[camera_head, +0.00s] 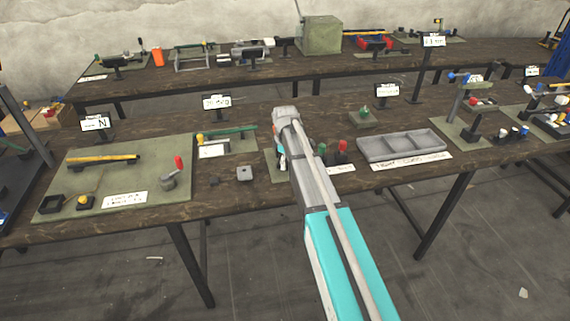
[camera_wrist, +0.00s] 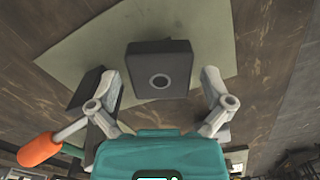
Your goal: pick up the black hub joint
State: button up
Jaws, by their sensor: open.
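A black block with a round ringed hole in its face, which looks like the black hub joint (camera_wrist: 160,68), shows in the wrist view over a green mat (camera_wrist: 100,38). My gripper (camera_wrist: 160,80) is open, with one finger to the left and one to the right of the block's near part. Gaps show between the fingers and the block, so it is not gripped. In the head view my arm reaches over the front table, and my gripper (camera_head: 281,157) is partly visible there. The hub joint is hidden behind my arm in that view.
An orange-handled tool (camera_wrist: 42,150) lies left of my gripper in the wrist view. In the head view, red and green upright pieces (camera_head: 342,150) and a grey divided tray (camera_head: 402,146) stand right of my arm.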

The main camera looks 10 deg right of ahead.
jog(key=c, duration=1)
jog(key=shift+r, duration=0.1)
jog(key=shift+c, duration=0.2)
notch_tip(320, 180, up, 3)
jog(key=p, duration=0.3)
jog(key=s+r+p, duration=0.9)
jog(key=s+p, duration=0.1)
jog(key=s, duration=0.4)
jog(key=shift+r, duration=0.4)
jog(key=shift+d, duration=0.1)
